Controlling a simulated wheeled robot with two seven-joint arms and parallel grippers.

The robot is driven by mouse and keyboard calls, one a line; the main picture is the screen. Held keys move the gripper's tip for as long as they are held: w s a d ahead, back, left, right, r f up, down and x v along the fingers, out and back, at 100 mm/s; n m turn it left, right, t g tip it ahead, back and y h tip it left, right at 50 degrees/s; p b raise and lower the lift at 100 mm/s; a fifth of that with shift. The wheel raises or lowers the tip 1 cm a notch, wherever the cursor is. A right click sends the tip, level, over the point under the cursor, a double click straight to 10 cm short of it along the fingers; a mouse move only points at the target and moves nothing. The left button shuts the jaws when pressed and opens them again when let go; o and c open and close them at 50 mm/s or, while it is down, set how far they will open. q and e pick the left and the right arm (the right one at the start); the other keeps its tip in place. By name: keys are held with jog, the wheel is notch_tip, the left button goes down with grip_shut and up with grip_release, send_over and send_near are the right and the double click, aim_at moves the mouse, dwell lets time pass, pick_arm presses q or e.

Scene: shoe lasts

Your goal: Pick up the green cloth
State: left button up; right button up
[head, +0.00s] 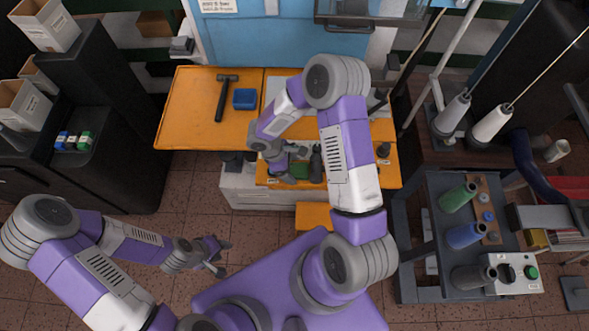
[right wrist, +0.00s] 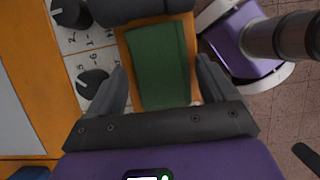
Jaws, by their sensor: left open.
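The green cloth (right wrist: 160,65) is a folded rectangle lying flat on an orange surface in the right wrist view. In the head view it shows as a small green patch (head: 300,169), partly hidden by my right arm. My right gripper (right wrist: 163,78) is open over the cloth, with one finger on either side of it in the picture; I cannot tell whether they touch it. In the head view my right gripper (head: 286,177) is beside the cloth. My left gripper (head: 223,259) is open and empty above the tiled floor, away from the bench.
Dark knobs (right wrist: 92,82) on a numbered panel sit close beside the cloth. A grey cart (head: 425,240) with thread spools stands at the right.

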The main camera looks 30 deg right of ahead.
jog(key=c, duration=0.8)
notch_tip(320, 180, up, 10)
jog(key=shift+r+p, duration=0.1)
jog(key=shift+p, duration=0.35)
